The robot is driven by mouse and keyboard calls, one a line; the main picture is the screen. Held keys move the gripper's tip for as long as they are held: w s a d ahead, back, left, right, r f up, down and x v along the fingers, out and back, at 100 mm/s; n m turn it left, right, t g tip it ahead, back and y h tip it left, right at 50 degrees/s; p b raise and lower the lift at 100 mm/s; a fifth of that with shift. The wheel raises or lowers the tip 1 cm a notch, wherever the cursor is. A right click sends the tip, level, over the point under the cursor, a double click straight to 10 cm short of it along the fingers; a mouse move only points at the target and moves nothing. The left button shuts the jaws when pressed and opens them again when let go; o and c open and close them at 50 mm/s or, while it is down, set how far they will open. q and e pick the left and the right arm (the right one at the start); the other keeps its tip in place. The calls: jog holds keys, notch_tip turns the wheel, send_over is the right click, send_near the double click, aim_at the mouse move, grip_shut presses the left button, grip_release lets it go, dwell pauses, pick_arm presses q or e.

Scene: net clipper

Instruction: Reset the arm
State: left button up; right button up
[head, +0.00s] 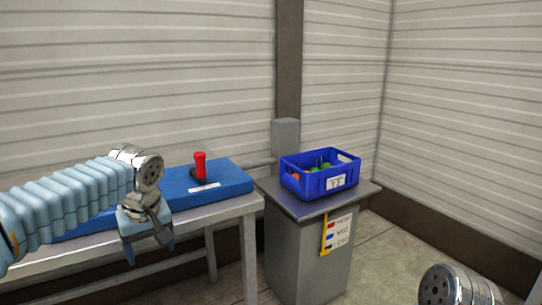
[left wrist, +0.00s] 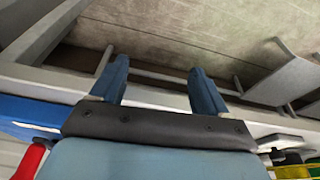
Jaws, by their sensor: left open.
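My left gripper (head: 148,248) hangs at the front edge of the table, fingers pointing down. In the left wrist view its two blue fingers (left wrist: 158,70) stand apart with nothing between them. My left arm reaches in from the left. My right gripper is out of view; only a chrome joint of mine shows at the lower right of the head view.
A red-handled tool (head: 200,165) stands on a blue pad (head: 235,181) on the grey table (head: 245,205). A blue crate (head: 312,185) with green and orange items sits on a grey cabinet (head: 283,250) to the right. Open floor (head: 385,255) lies right of the cabinet.

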pick_arm(q)
jog(key=d+f+m+g+h, duration=0.15)
jog(key=d+f, duration=0.45)
jog(key=f, duration=0.8)
jog(key=d+f+m+h, duration=0.3)
jog(key=d+f, duration=0.2)
jog(key=f, duration=0.9)
jog(key=s+d+f, duration=0.2)
jog(key=s+f, duration=0.7)
jog(key=s+d+f+m+h, duration=0.1)
jog(key=s+d+f, duration=0.1)
jog(key=s+f, duration=0.8)
jog(key=shift+d, duration=0.25)
